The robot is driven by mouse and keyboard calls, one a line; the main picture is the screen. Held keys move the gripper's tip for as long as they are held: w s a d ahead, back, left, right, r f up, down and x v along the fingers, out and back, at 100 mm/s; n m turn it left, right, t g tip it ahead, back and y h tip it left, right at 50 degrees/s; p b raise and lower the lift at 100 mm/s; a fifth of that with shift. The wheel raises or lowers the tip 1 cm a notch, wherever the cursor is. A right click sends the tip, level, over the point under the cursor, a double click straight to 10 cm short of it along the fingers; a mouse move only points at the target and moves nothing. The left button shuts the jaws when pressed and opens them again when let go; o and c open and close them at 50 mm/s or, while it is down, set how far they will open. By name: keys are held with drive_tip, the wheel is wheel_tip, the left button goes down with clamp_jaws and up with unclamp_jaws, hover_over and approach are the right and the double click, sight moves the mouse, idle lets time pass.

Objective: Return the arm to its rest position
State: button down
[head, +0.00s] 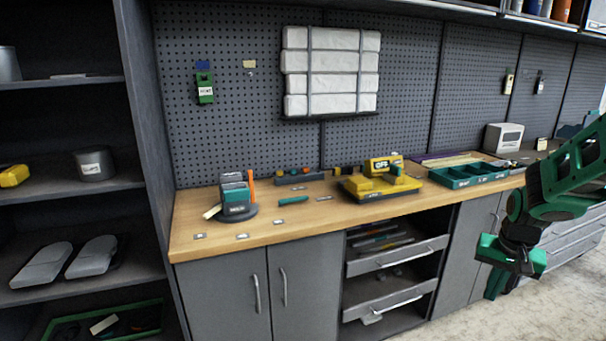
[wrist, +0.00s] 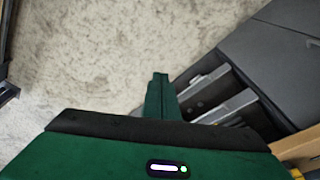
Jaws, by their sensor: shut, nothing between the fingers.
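My arm, green and black, shows at the right of the head view, in front of the workbench. My gripper (head: 497,283) hangs from its end, pointing down over the floor, clear of the bench. In the wrist view my gripper (wrist: 160,80) shows as a narrow green pair of fingers, closed together with nothing held. Pale speckled floor (wrist: 100,60) lies below it.
The wooden bench (head: 290,222) carries a yellow device (head: 380,182), a teal tray (head: 468,176) and a holder (head: 237,205). Open drawers (head: 395,262) jut out below, also showing in the wrist view (wrist: 205,85). Shelves (head: 80,190) stand left. Floor at lower right is clear.

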drive_tip(key=s+a+r, duration=0.1)
drive_tip(key=s+r, duration=0.1)
drive_tip(key=s, duration=0.6)
drive_tip(key=s+a+r+g, duration=0.1)
drive_tip(key=s+a+r, duration=0.1)
drive_tip(key=s, duration=0.7)
drive_tip(key=s+a+r+g+y, duration=0.1)
drive_tip(key=s+r, duration=0.2)
drive_tip(key=s, duration=0.6)
drive_tip(key=shift+s+a+r, duration=0.15)
drive_tip(key=shift+s+a, duration=0.05)
drive_tip(key=shift+a, duration=0.15)
